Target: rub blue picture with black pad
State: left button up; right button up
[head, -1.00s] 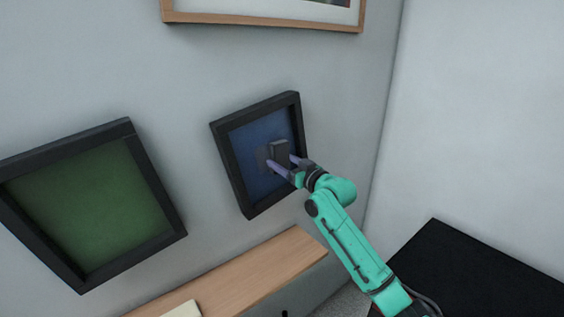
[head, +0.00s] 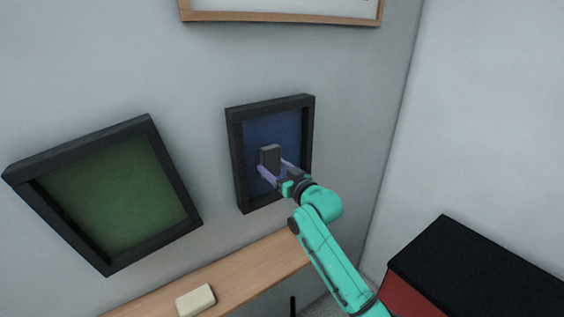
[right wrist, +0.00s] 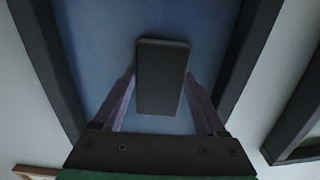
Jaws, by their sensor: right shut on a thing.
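The blue picture (head: 286,130) hangs on the wall in a black frame, right of centre in the head view. Its blue face (right wrist: 210,40) fills the middle of the right wrist view. My right gripper (head: 271,168) is shut on the black pad (head: 270,157), a dark block with rounded corners. In the right wrist view the pad (right wrist: 162,78) sits between the two purple fingers, in front of the blue face. I cannot tell whether the pad touches the picture. My left gripper is not in view.
A green picture (head: 118,200) in a black frame hangs tilted to the left. A wooden shelf (head: 245,270) runs below, with a cream block (head: 195,300) on it. A wood-framed picture (head: 290,17) hangs above. A black-topped red box (head: 470,265) stands at lower right.

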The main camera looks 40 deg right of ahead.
jog(key=shift+d+r, duration=0.2)
jog(key=shift+d, duration=1.15)
jog(key=shift+d+r, duration=0.2)
jog(key=shift+d, duration=1.15)
jog(key=shift+d+r, duration=0.2)
jog(key=shift+d, duration=1.15)
jog(key=shift+s, duration=0.2)
jog(key=shift+s+f, duration=0.1)
jog(key=shift+s, duration=0.25)
jog(key=p, duration=0.2)
send_near(290, 152)
jog(key=shift+w+a, duration=0.1)
jog(key=shift+w, duration=0.2)
